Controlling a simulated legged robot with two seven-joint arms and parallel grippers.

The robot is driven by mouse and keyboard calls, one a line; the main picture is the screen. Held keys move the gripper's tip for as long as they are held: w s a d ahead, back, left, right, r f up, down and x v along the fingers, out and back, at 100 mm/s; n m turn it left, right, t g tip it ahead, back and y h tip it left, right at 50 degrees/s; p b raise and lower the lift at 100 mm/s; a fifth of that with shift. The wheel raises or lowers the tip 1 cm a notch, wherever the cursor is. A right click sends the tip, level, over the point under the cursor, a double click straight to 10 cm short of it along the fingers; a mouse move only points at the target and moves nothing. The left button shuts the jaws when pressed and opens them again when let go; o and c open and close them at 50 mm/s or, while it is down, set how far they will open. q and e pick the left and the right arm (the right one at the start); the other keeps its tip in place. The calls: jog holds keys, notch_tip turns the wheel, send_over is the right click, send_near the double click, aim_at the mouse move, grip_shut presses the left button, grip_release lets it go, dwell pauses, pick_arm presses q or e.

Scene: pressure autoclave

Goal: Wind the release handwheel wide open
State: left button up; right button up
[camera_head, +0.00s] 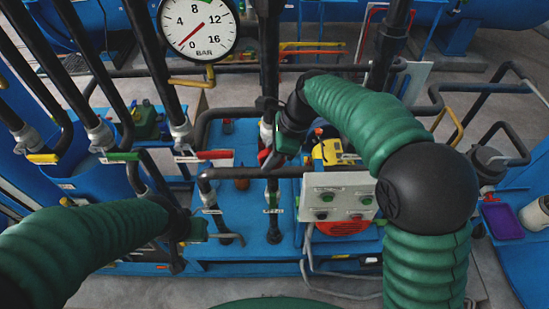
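No handwheel can be made out clearly; it may be hidden behind my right wrist. My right arm, in a green sleeve, arches over from the lower right. Its dark gripper (272,158) points down at the pipes in the middle, beside a small red part (263,155). Its fingers are too small and covered to tell open from shut. My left arm comes in from the left, and its dark gripper (197,230) is beside the lower pipes, its fingers unclear. A round pressure gauge (197,27) marked BAR stands at the top, its red needle pointing low left near 0.
Black vertical pipes (157,65) with red, green and yellow lever handles stand at left. A panel with green buttons (336,197) stands in front of a red round part (342,227). A purple tray (502,221) lies at right. Grey floor (480,55) shows behind.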

jog(key=o, duration=0.4)
jog(key=shift+w+a, duration=0.1)
jog(key=shift+a, duration=0.25)
jog(key=shift+c, duration=0.2)
jog(key=shift+a, duration=0.35)
jog(key=shift+d+r, duration=0.15)
jog(key=b+v, duration=0.1)
jog(key=v, duration=0.1)
jog(key=b+v, duration=0.1)
jog(key=v, duration=0.2)
jog(key=b+v, duration=0.1)
jog(key=v, duration=0.2)
jog(key=shift+d, duration=0.5)
pick_arm(q)
jog(key=f, duration=0.1)
jog(key=a+f, duration=0.1)
jog(key=f, duration=0.2)
jog(key=shift+w+a+b, duration=0.15)
jog(key=shift+a+b, duration=0.1)
jog(key=shift+b, duration=0.1)
pick_arm(e)
jog(key=a+v, duration=0.1)
jog(key=v, duration=0.6)
jog(key=shift+w+r, duration=0.15)
jog(key=shift+r, duration=0.5)
jog(key=shift+o, duration=0.3)
jog(key=shift+a, duration=0.15)
